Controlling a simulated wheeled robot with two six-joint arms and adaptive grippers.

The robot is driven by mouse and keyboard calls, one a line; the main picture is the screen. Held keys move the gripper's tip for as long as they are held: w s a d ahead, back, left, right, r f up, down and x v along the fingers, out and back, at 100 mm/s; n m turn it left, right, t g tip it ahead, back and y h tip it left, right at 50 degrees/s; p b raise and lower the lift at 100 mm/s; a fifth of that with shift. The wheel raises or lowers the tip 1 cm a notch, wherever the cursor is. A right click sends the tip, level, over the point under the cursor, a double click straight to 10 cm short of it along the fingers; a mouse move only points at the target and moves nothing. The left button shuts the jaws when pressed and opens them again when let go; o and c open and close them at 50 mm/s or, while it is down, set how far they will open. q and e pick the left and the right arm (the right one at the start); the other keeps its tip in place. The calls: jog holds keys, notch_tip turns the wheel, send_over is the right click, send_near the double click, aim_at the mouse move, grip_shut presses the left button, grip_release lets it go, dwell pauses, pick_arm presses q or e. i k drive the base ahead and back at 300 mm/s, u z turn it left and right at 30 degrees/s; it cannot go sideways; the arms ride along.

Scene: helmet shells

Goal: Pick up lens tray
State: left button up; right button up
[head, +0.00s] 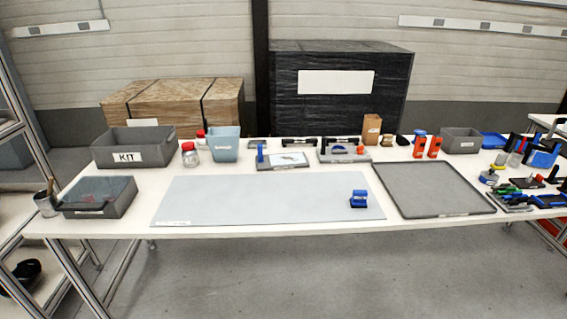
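A grey open bin (118,209) stands at the front left of the white table, with a dark, glossy, see-through sheet or lenses in its top and a small white label on its front. It may be the lens tray, but its label is too small to read. A flat grey tray (432,214) with a low dark rim lies right of centre and looks empty. Neither of my grippers is in view, and nothing touches either tray.
A pale grey mat (260,201) covers the middle of the table, bare except for a blue clamp-like part (359,198) at its right. A KIT bin (135,147), jars, a light blue bin (224,144) and fixtures line the back. Tools crowd the right end.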

aim_at(279, 161)
jog(key=z, duration=0.4)
jog(key=i, duration=0.65)
jog(key=z, duration=0.4)
